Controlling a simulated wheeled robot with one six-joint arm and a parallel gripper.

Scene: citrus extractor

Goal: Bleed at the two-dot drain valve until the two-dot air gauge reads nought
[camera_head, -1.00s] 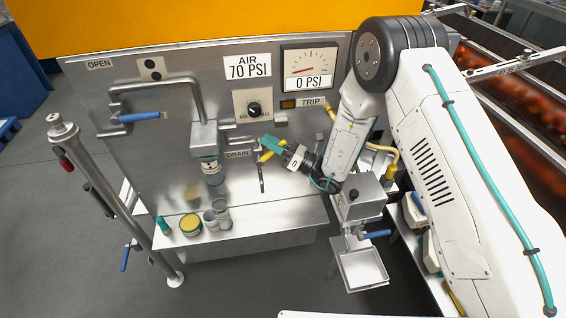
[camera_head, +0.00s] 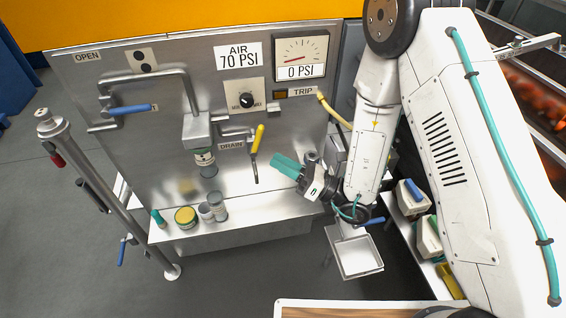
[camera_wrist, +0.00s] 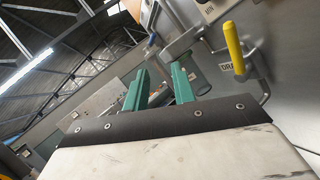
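The two-dot plate (camera_head: 142,60) is on the steel panel at upper left. The air gauge (camera_head: 299,57) beside the "AIR 70 PSI" label (camera_head: 238,57) reads 0 PSI, its red needle pointing left. The drain valve's yellow handle (camera_head: 257,139) stands nearly upright, slightly tilted, right of the DRAIN label (camera_head: 231,146). The handle also shows at right in the wrist view (camera_wrist: 235,48). My gripper (camera_head: 284,166) is right of and below the handle, apart from it. Its teal fingers (camera_wrist: 158,85) are spread with nothing between them.
Several small cans, one a yellow-topped tin (camera_head: 186,217), stand on the steel shelf (camera_head: 255,222). A selector knob (camera_head: 246,100) is above the drain. A metal tray (camera_head: 358,254) is below my gripper. A post (camera_head: 110,205) stands at left.

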